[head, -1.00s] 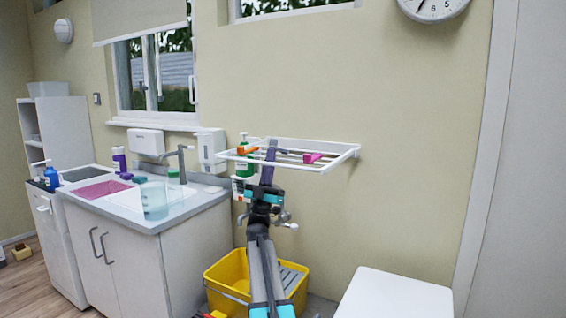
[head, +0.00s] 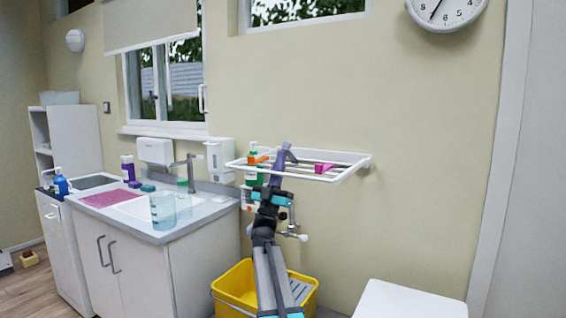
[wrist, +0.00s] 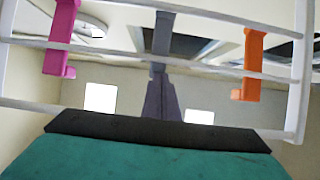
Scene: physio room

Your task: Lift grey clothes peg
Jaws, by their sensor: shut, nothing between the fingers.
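The grey clothes peg (wrist: 162,36) hangs on the rack's bars in the upper middle of the wrist view, between a pink peg (wrist: 62,38) and an orange peg (wrist: 251,62). My gripper (wrist: 159,78) points up at it from below, its purple-grey fingers together and empty. The fingertips overlap the peg's lower end in the picture; I cannot tell whether they touch. In the head view my gripper (head: 285,155) is at the rack between the orange and pink pegs. It hides the grey peg or blends with it there.
The white wall rack (head: 352,172) has thin bars close around my gripper. A green bottle (head: 253,177) stands behind its left part. A sink counter (head: 160,236) is to the left, a yellow bucket (head: 232,287) below, and a white-topped surface (head: 405,300) at lower right.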

